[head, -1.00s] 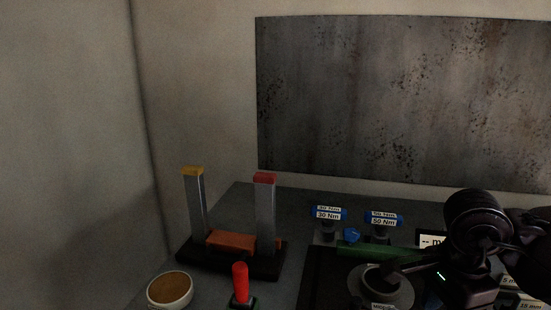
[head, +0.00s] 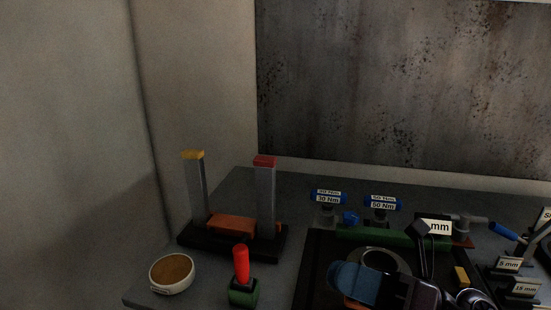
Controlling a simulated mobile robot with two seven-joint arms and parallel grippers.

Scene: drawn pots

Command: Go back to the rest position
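My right gripper (head: 423,250) is in the lower right of the head view, over the right part of the black mat (head: 318,262). Its dark fingers point up and away, in front of the small display marked mm (head: 438,227). I cannot tell whether it is open or shut, and I see nothing clearly held in it. A blue and black shape (head: 352,282) lies beside it, in front of the grey ring-shaped pot (head: 384,259); I cannot tell what it is. My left gripper is not in view.
A black stand with two grey posts (head: 265,205) is at the left, near a brown-filled bowl (head: 172,272) and a red-handled switch (head: 241,265). Blue-topped tools marked 30 Nm (head: 327,197) and 50 Nm (head: 383,202) stand behind. Labelled blocks (head: 508,264) are at right.

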